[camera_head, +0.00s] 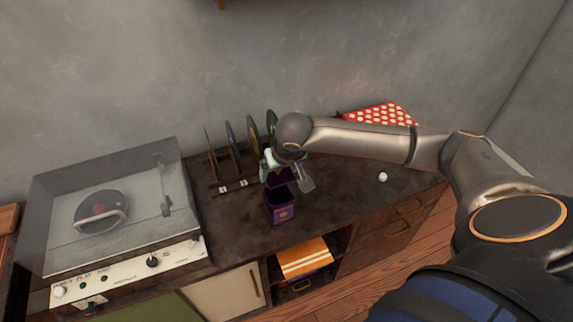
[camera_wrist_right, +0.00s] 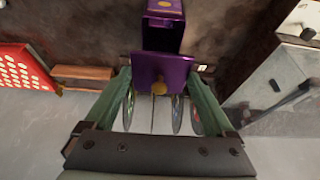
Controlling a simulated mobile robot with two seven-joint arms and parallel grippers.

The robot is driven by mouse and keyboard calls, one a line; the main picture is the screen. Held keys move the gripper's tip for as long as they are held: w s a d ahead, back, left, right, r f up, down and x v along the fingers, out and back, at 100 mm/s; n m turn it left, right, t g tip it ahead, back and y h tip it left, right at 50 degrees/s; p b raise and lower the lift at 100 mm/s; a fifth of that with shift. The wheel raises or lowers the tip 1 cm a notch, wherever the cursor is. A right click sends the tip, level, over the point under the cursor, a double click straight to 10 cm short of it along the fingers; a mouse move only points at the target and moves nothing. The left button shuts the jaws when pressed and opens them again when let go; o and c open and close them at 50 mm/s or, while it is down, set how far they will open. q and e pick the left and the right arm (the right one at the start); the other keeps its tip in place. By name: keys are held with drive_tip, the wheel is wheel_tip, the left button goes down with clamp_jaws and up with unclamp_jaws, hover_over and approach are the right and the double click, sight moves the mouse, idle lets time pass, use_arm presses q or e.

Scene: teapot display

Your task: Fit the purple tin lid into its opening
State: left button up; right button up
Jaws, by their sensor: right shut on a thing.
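The purple tin (camera_head: 279,213) stands upright on the dark cabinet top, with its square mouth open and dark inside. It also shows at the top of the right wrist view (camera_wrist_right: 164,8). My right gripper (camera_head: 288,176) is just above and behind the tin. It is shut on the purple lid (camera_head: 277,179), a flat square plate with a gold knob. In the right wrist view the lid (camera_wrist_right: 162,68) sits between the two green fingers and overlaps the near side of the tin's mouth. The lid is apart from its seat; whether it touches the rim I cannot tell. My left gripper is not in view.
A rack of records (camera_head: 231,145) stands just behind the tin. A record player (camera_head: 120,215) with a clear cover is at the left. A white ball (camera_head: 382,177) and a red dotted box (camera_head: 381,115) are to the right. Cabinet top between tin and ball is clear.

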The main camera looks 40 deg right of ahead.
sight(280, 178)
drive_tip(key=shift+f, duration=1.15)
drive_tip(key=shift+f+b, duration=0.55)
drive_tip(key=shift+f, duration=0.05)
drive_tip(key=shift+f+b, duration=0.8)
drive_tip(key=shift+b, duration=0.05)
drive_tip(key=shift+r, duration=0.1)
drive_tip(key=shift+p, duration=0.6)
drive_tip(key=shift+p, duration=0.55)
